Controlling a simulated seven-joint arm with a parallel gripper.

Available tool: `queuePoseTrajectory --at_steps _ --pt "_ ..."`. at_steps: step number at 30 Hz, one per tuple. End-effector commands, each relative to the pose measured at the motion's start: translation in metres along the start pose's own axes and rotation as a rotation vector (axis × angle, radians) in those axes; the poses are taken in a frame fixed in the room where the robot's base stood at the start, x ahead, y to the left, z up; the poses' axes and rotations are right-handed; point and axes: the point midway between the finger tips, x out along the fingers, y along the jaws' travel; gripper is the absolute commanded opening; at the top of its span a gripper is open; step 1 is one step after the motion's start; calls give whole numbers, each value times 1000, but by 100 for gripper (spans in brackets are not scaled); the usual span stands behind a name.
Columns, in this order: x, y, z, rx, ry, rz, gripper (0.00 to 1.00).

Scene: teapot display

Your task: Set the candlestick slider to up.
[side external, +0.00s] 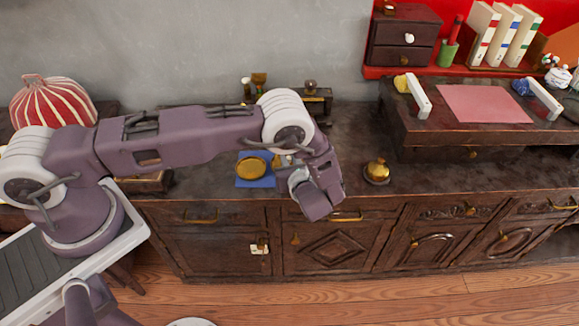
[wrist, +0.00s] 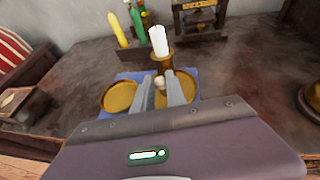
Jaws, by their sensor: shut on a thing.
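The candlestick (wrist: 162,62) is brass with a white candle (wrist: 158,40), and stands upright just beyond my fingertips in the wrist view. My gripper (wrist: 161,84) is shut on a small pale knob (wrist: 160,82) at the candlestick's near side, which I take for its slider. The fingers hide part of the knob and the lower candlestick, so its exact height is unclear. In the side view my gripper (side external: 284,161) is low over the dark cabinet top, right of a brass dish. My arm hides the candlestick there.
Brass dishes (wrist: 118,97) lie on a blue mat (side external: 256,184) around the fingers.

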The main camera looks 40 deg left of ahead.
Motion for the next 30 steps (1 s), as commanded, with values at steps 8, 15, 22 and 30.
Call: queuePoseTrajectory --at_steps 8,15,22,30 --pt "-1 0 4 -2 -4 1 0" --pt "-1 0 4 -1 -3 1 39" --pt "-3 0 4 -1 -2 1 39" --pt "-54 -1 4 -1 -2 -2 39"
